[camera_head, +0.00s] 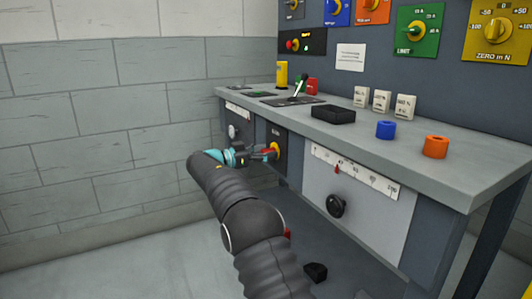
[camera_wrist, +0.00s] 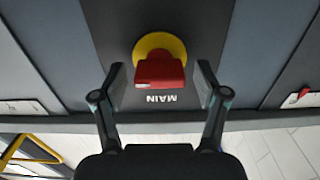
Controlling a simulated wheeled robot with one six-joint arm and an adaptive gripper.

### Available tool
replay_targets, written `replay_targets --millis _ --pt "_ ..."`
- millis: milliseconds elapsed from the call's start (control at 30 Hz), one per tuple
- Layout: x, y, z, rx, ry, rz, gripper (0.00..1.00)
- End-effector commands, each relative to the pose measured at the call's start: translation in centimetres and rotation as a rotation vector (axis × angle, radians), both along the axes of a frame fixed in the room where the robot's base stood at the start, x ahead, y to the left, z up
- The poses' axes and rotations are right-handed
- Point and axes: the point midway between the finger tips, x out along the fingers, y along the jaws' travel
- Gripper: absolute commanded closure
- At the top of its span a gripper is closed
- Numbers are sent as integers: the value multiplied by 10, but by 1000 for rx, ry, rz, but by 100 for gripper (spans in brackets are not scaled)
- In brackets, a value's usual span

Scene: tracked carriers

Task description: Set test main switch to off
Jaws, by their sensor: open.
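The main switch is a red handle (camera_wrist: 160,72) on a round yellow base (camera_wrist: 160,45), set on a dark panel with the word MAIN, which appears upside down in the wrist view. In the head view the switch (camera_head: 271,151) is on the front of the bench, below the worktop. My gripper (camera_wrist: 160,78) is open, with one finger on each side of the red handle and gaps visible on both sides. In the head view my gripper (camera_head: 258,153) reaches the switch from the left. No off or on marks are readable.
The worktop (camera_head: 450,172) overhangs the front panels. A white panel with a scale and black knob (camera_head: 335,206) is right of the switch. A small black object (camera_head: 316,271) lies on the floor.

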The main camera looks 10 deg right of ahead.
Motion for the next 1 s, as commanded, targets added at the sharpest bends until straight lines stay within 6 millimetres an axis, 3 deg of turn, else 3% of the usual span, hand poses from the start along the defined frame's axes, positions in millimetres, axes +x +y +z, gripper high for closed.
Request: replay_targets --millis 33,267,300,667,1000 --pt "0 0 0 0 0 0 27" --pt "0 0 0 0 0 0 85" --pt "0 0 0 0 0 0 87" --pt "0 0 0 -15 48 0 87" --pt "2 0 1 -89 275 1 87"
